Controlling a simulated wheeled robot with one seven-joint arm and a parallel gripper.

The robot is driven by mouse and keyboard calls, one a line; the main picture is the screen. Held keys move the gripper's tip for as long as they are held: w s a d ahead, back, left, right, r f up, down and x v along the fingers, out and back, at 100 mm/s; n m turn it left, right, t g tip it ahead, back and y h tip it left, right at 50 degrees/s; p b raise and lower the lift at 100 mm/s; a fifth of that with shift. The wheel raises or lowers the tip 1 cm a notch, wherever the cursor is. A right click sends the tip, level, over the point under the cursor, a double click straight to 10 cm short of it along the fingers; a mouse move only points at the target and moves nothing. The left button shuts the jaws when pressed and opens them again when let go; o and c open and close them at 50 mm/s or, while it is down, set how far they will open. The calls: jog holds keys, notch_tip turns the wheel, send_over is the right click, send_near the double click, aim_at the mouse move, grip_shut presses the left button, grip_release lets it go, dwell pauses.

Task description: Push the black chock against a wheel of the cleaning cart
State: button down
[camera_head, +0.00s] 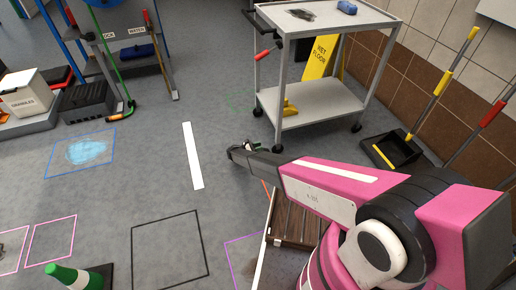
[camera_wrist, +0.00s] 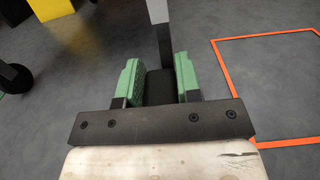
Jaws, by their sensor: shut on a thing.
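The cleaning cart (camera_head: 312,103) is a grey two-shelf trolley on dark wheels at upper centre in the head view. Its near front wheel (camera_head: 278,148) is close to my gripper (camera_head: 243,150), which is low over the floor on the wheel's left. In the wrist view my gripper (camera_wrist: 158,82) has green pads shut on a dark block, which looks like the black chock (camera_wrist: 159,90). A grey bar with a pale end (camera_wrist: 158,25) extends beyond it; I cannot tell whether it belongs to the chock. A dark wheel (camera_wrist: 13,78) shows at the left, apart from the pads.
An orange floor outline (camera_wrist: 216,58) lies right of the pads. A yellow object (camera_head: 290,107) sits on the cart's lower shelf. A wet-floor sign (camera_head: 319,57) and a dustpan (camera_head: 392,151) stand near the wall. Floor around the white stripe (camera_head: 193,155) is clear.

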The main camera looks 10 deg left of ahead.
jog(key=shift+x, duration=1)
dwell(0.8)
jog(key=c, duration=0.7)
grip_release()
jog(key=shift+c, duration=0.2)
jog(key=shift+f, duration=0.1)
jog(key=v, duration=1.1)
jog(key=s+d+r+m+g+y, duration=0.25)
jog(key=d+r+m+g, duration=0.3)
jog(key=d+r, duration=0.85)
jog(key=s+d+r+m+g+y, duration=0.1)
jog(key=d+r+m+g+y, duration=0.25)
jog(key=d+r+m, duration=0.95)
jog(key=s+d+r+m+y, duration=0.3)
jog(key=s+d+r, duration=0.5)
jog(key=d, duration=0.3)
jog(key=s+d+r+m+y, duration=0.3)
jog(key=s+d+r+y, duration=0.3)
jog(key=s+d+r, duration=0.3)
jog(key=d+r, duration=0.2)
jog(key=d, duration=0.1)
jog(key=shift+s, duration=0.3)
